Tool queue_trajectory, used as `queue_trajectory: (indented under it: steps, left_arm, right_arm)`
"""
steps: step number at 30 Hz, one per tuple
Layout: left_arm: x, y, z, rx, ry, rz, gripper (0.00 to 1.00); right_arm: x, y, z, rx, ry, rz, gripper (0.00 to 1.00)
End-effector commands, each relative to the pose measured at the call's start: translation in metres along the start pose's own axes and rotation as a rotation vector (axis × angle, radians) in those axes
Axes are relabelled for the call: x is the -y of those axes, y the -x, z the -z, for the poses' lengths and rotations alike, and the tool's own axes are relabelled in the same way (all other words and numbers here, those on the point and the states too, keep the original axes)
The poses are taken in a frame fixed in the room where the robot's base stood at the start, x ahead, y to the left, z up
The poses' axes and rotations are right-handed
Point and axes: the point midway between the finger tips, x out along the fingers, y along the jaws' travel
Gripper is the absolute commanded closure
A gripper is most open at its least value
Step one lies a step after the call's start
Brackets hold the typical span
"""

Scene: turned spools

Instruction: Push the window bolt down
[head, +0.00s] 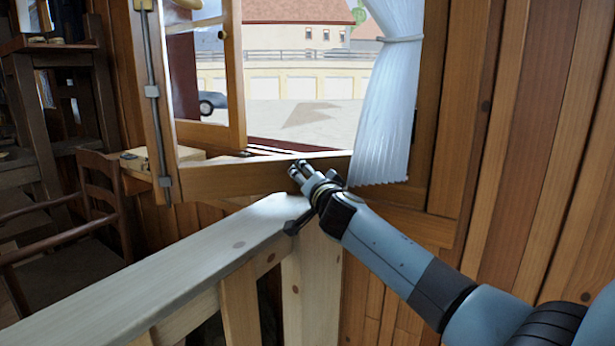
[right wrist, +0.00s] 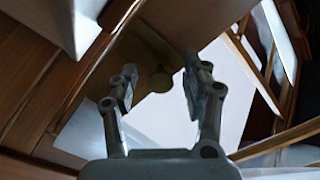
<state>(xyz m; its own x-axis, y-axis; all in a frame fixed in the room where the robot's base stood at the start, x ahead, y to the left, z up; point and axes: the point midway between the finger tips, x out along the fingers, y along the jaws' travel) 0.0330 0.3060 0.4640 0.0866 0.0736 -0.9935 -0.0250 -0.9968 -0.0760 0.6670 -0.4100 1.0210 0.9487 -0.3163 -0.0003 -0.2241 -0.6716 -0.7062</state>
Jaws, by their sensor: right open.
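The window bolt (head: 156,120) is a long grey metal rod running up and down the free edge of an opened wooden window sash (head: 245,178), held by small metal brackets. It stands left of my right gripper, clearly apart from it. My right gripper (head: 296,170) is in front of the sash's bottom rail, at the end of my blue-grey arm. In the right wrist view its two fingers (right wrist: 160,88) are spread, with nothing seen held between them. A dim round knob-like shape (right wrist: 160,80) shows beyond the fingers; I cannot tell what it is. My left gripper is not in view.
A pale wooden railing (head: 190,268) runs below the window, close under my right gripper. A white curtain (head: 385,110) hangs just right of the gripper. A second sash (head: 237,85) stands open behind. A wooden chair (head: 100,190) is at the left.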

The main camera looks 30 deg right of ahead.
Motion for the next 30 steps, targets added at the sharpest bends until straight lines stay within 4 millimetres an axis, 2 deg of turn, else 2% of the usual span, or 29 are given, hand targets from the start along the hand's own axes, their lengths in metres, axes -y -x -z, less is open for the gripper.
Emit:
queue_trajectory:
  steps: [8, 11, 18, 20, 30]
  left_arm:
    - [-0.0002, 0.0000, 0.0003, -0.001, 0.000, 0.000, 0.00]
    - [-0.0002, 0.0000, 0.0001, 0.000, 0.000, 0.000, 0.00]
    - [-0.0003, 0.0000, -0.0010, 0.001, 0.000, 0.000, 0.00]
    - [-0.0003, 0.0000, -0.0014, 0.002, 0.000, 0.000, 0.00]
    - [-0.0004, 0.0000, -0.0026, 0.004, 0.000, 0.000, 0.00]
  right_arm:
    - [0.0003, -0.0024, -0.0001, 0.000, -0.001, 0.001, 0.52]
    - [0.0002, -0.0023, -0.0002, 0.000, -0.001, 0.000, 0.63]
    - [0.0001, -0.0021, -0.0002, 0.001, -0.001, 0.000, 0.94]
    - [0.0001, -0.0021, -0.0002, 0.001, -0.001, 0.000, 1.00]
    - [-0.0001, -0.0020, -0.0003, 0.001, -0.001, 0.000, 1.00]
